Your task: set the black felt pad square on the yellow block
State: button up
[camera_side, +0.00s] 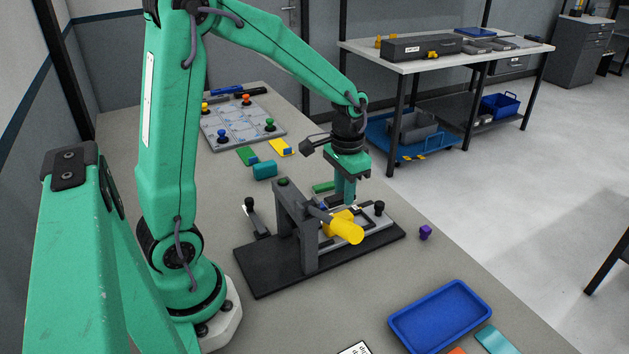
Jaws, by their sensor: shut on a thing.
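My gripper (344,200) points down over the dark fixture (275,262) on the bench. It is shut on a small dark thing at its fingertips, which looks like the black felt pad (335,200); the pad's outline is hard to make out here. A yellow block (332,224) shows in part, just below my gripper, behind the fixture's upright and a yellow cylindrical handle (347,230). Whether the pad touches the block, or sits square to it, I cannot tell.
The fixture's grey upright (307,230) stands close in front of my gripper. A blue tray (440,315) lies at the front right, a purple piece (425,232) right of the fixture. A grey board with coloured knobs (240,125) and several small blocks lie behind.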

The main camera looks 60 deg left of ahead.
aim_at(343, 215)
jog(key=shift+w+a+f, duration=0.1)
jog(key=shift+a+f, duration=0.05)
jog(key=shift+a, duration=0.05)
jog(key=shift+f, duration=1.95)
jog(key=shift+f, duration=0.2)
jog(key=o, duration=1)
jog(key=shift+c, duration=0.2)
jog(key=shift+r, duration=0.1)
notch_tip(343, 215, up, 12)
jog(key=shift+f, duration=0.1)
jog(key=shift+r, duration=0.2)
jog(key=shift+d, duration=0.1)
